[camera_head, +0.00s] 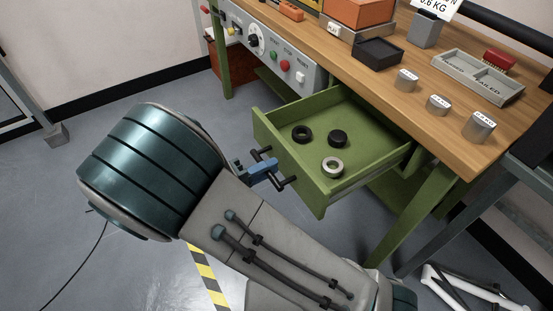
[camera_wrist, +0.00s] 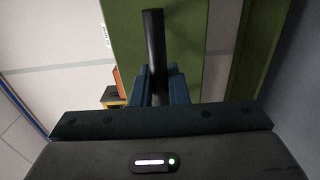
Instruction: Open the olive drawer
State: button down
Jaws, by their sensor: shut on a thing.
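The olive drawer (camera_head: 290,172) stands pulled out from under the wooden workbench, with its inside in view. It holds two black rings (camera_head: 302,134) and one pale grey ring (camera_head: 333,167). A black bar handle (camera_head: 284,181) is on its front. My gripper (camera_head: 266,169) has blue fingers and is shut on this handle. In the wrist view the black handle bar (camera_wrist: 154,45) runs between the blue fingers (camera_wrist: 163,88), with the green drawer front (camera_wrist: 188,30) behind it. My arm hides part of the floor in front of the drawer.
The workbench top (camera_head: 440,133) carries several metal weights (camera_head: 438,105), a grey tray (camera_head: 478,78), a black box (camera_head: 378,52) and an orange box (camera_head: 357,14). A control panel (camera_head: 270,48) with buttons is left of the drawer. A green bench leg (camera_head: 420,218) stands right of the drawer.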

jog(key=shift+s+a, duration=0.3)
jog(key=shift+a, duration=0.25)
jog(key=c, duration=1.5)
grip_release()
jog(key=p+v, duration=0.1)
jog(key=v, duration=1.2)
jog(key=shift+s+a, duration=0.25)
jog(key=shift+a, duration=0.1)
jog(key=shift+d+p, duration=0.1)
jog(key=shift+p, duration=0.2)
